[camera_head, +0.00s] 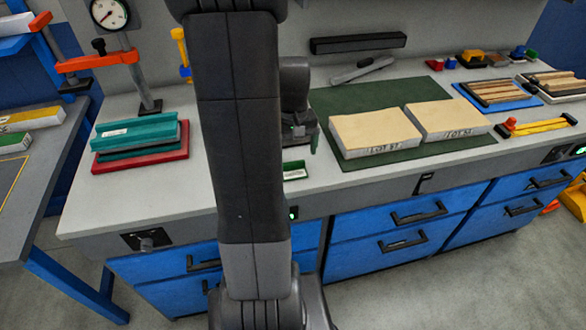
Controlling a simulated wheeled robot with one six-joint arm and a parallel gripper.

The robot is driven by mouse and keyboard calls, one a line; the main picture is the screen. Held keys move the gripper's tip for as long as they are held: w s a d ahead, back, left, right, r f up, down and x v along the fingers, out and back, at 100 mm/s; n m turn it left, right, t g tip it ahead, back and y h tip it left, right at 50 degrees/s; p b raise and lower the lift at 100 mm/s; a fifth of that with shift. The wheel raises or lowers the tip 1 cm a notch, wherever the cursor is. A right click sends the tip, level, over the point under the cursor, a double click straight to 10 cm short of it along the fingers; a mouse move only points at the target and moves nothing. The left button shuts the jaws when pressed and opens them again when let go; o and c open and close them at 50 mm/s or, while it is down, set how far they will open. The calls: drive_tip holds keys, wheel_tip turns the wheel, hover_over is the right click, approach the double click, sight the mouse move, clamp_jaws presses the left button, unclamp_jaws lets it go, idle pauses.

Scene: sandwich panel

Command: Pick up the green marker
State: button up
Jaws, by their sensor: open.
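My gripper (303,138) is open above the bench, just right of my arm and left of the green mat. It is small and dark here, and partly hidden by my arm. A small green item with a pale top or label (295,171) lies on the bench below the gripper, near the front edge, its left part close behind my arm. I cannot tell whether it is the green marker. A thin dark green shape shows at the gripper's right side; I cannot tell what it is. No other clear green marker shows.
Two pale panels (375,134) lie on a green mat (360,97) to the right. Teal blocks (135,134) sit on a red base (140,162) at left, near a clamp stand (145,85). Wooden strips (492,91) lie at far right. The bench between arm and teal blocks is clear.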

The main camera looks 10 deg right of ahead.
sight(293, 164)
drive_tip(key=f, duration=0.4)
drive_tip(key=shift+s+f, duration=0.15)
drive_tip(key=shift+s, duration=0.15)
drive_tip(key=shift+c, duration=0.2)
drive_tip(key=c, duration=1)
drive_tip(key=shift+c, duration=0.2)
